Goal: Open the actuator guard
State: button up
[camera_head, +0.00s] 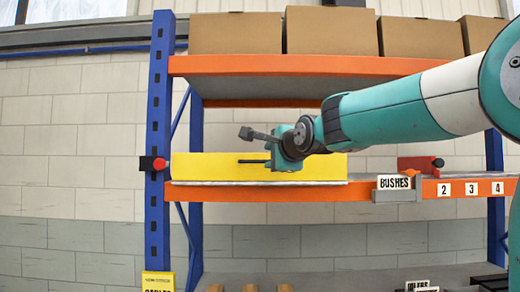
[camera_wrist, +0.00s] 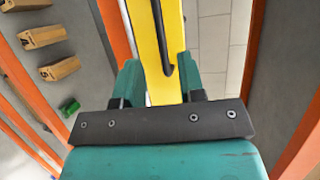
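The yellow guard panel (camera_head: 215,166) stands along the front of the middle shelf, apparently down and closed. A dark bar handle (camera_head: 252,161) shows on its face, partly hidden by my gripper. In the wrist view the panel (camera_wrist: 174,30) runs as a yellow strip between my fingers, with the black handle (camera_wrist: 163,45) along it. My gripper (camera_head: 272,161) is at the panel's front, right by the handle. In the wrist view its teal fingers (camera_wrist: 160,82) are apart, one on each side of the strip. Contact with the handle cannot be made out.
A red knob (camera_head: 161,164) is on the left blue post and another red part (camera_head: 437,163) sits right of the panel. A BUSHES label (camera_head: 394,183) is on the shelf edge (camera_head: 330,194). Cardboard boxes (camera_head: 236,33) stand above. Small brown blocks (camera_wrist: 42,37) lie lower down.

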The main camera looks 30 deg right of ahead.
aim_at(261, 161)
jog(key=p+x, duration=0.2)
jog(key=x, duration=0.6)
jog(key=shift+w+p, duration=0.1)
jog(key=shift+p, duration=0.3)
jog(key=shift+c, duration=0.4)
grip_shut()
